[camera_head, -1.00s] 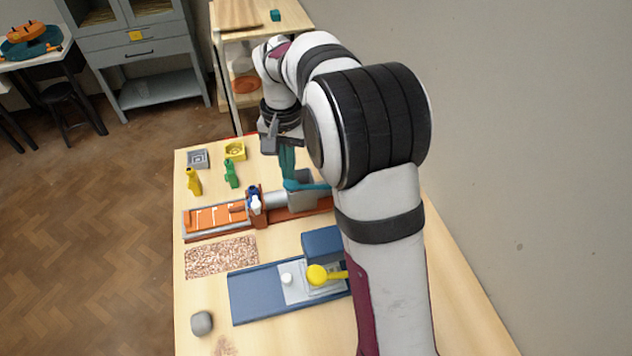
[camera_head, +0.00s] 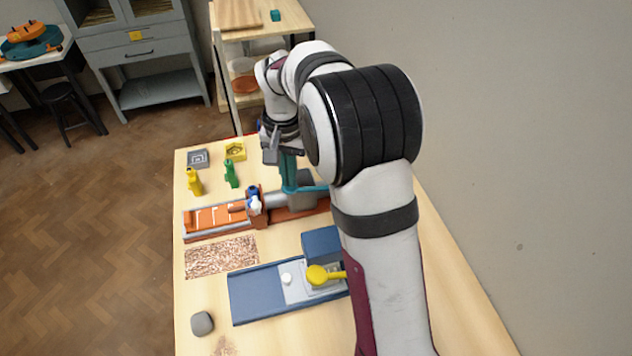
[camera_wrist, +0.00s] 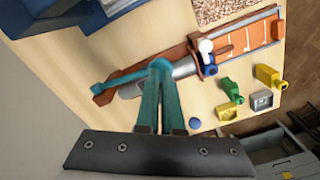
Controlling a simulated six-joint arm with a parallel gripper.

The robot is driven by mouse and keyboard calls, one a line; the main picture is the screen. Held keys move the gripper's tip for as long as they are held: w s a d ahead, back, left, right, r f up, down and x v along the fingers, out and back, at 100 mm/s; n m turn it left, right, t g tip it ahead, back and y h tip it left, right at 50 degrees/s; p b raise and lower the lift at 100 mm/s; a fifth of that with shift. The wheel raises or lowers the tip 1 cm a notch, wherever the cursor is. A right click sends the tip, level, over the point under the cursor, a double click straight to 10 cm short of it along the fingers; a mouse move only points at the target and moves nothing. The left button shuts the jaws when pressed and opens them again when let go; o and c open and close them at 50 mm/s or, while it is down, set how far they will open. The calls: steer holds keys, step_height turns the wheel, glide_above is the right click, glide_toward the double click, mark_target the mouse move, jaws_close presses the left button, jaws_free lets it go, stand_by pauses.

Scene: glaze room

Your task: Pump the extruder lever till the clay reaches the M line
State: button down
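The extruder lies across the table, with an orange base (camera_head: 285,215), a grey barrel (camera_head: 276,201) and a teal lever (camera_head: 315,189). Its orange tray (camera_head: 205,219) has several white cross lines; no letters are legible, so I cannot tell which is M. A short orange-brown clay piece (camera_wrist: 223,50) shows just past the blue and white knobs at the barrel's mouth. In the head view, my gripper (camera_head: 289,187) partly hides the lever.
Yellow (camera_head: 194,181) and green (camera_head: 231,174) bottle-like things stand behind the tray, near a grey block (camera_head: 198,159) and a yellow block (camera_head: 235,151).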

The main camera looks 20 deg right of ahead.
steer(key=shift+f, duration=1.85)
step_height(320, 180, down, 4)
steer(key=shift+r, duration=5.1)
step_height(320, 180, up, 5)
